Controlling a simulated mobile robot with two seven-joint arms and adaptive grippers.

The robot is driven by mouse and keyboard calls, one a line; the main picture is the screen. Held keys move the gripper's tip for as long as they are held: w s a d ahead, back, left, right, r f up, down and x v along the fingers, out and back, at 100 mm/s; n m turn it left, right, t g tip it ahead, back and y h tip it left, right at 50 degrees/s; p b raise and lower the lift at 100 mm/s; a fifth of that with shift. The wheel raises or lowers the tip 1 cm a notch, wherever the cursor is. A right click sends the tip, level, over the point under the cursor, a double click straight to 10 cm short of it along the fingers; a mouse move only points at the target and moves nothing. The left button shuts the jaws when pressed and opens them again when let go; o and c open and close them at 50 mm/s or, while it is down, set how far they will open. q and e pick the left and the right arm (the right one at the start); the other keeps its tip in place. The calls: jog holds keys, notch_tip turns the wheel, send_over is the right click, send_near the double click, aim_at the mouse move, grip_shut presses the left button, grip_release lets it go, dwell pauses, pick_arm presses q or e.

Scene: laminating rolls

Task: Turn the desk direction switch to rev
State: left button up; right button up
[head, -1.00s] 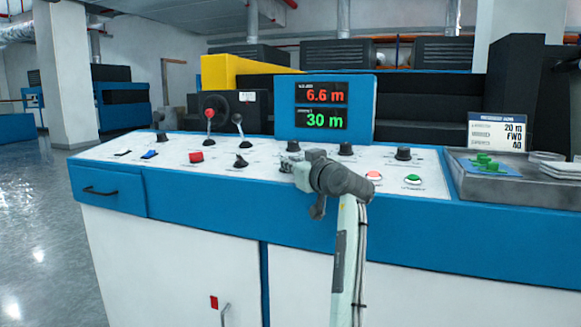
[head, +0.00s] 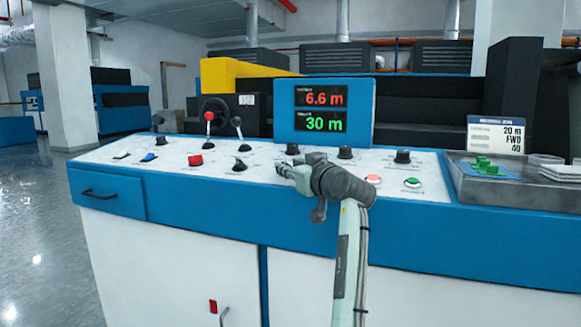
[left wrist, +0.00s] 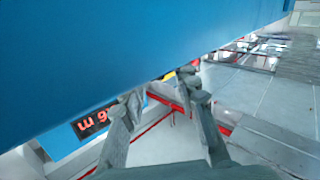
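The blue-fronted desk (head: 190,208) has a white sloping control panel with several black knobs and switches. Their labels are too small to read, so I cannot tell which is the direction switch. One black knob (head: 292,149) stands just behind my left gripper (head: 284,169), which is low over the middle of the panel. A black selector (head: 240,165) lies to its left. In the left wrist view my left gripper (left wrist: 162,92) has its two fingers apart, with nothing seen between them. Whether it touches a control is hidden. My right gripper is not in view.
A display (head: 323,108) reads 6.6 m and 30 m. Two levers, a red button (head: 195,160) and a green button (head: 412,182) are on the panel. At right, a grey tray (head: 520,192) holds green pieces below a sign (head: 496,134) reading 20 m, FWD, 40.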

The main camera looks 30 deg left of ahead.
pick_arm(q)
jog(key=v, duration=1.1)
jog(key=shift+s+d, duration=0.2)
jog(key=shift+d, duration=0.05)
